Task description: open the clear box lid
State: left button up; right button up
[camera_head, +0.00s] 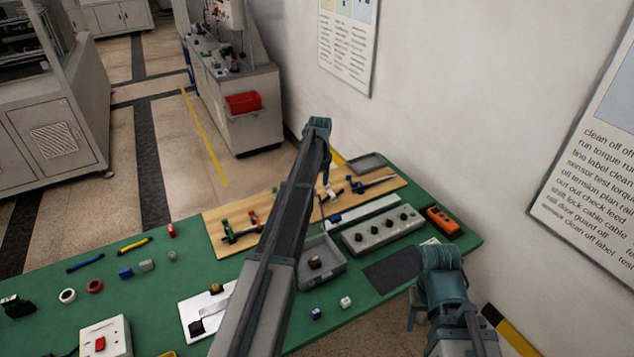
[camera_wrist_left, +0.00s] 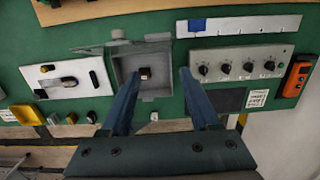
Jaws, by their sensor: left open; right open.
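The grey box (camera_head: 328,272) stands on the green table, partly behind my left arm in the head view. In the left wrist view the box (camera_wrist_left: 157,84) holds a small dark brown block (camera_wrist_left: 145,73).
A panel with several black knobs (camera_head: 385,233) stands right of the box, with an orange device (camera_head: 443,220) beyond. A white plate (camera_head: 190,310) lies left. A wooden board (camera_head: 215,222) with clamps lies behind.

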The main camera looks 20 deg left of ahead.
pick_arm(q)
notch_tip(320, 180, up, 8)
jog(key=p, duration=0.7)
jog(key=shift+s+d+r, duration=0.15)
jog(key=shift+d+r, duration=0.05)
